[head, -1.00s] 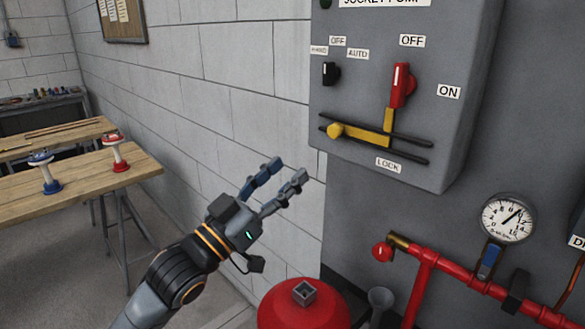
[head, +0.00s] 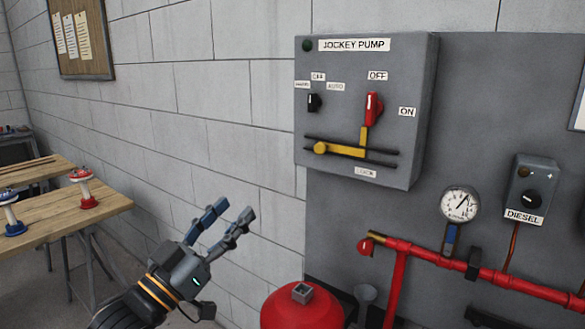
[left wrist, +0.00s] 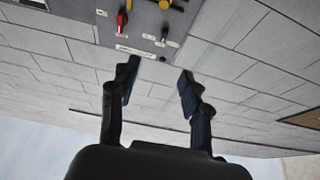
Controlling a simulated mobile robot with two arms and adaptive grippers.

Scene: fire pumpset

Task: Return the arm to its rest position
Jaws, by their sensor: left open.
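My left gripper (head: 226,222) is open and empty in the head view, at the lower middle in front of the block wall. Its two fingers point up and right, apart from the jockey pump panel (head: 420,100). In the left wrist view the open fingers (left wrist: 157,85) show nothing between them but wall, with the panel (left wrist: 95,22) upside down at the top. On the panel, the red handle (head: 373,108) points up to OFF and the yellow lever (head: 345,150) lies along its slot. My right gripper is not in view.
A red tank (head: 290,312) stands at the bottom, below and right of the left gripper. Red pipework (head: 480,275) with a gauge (head: 459,204) and a diesel box (head: 528,190) are at the right. A wooden bench (head: 60,215) with two valve-like parts stands at the left.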

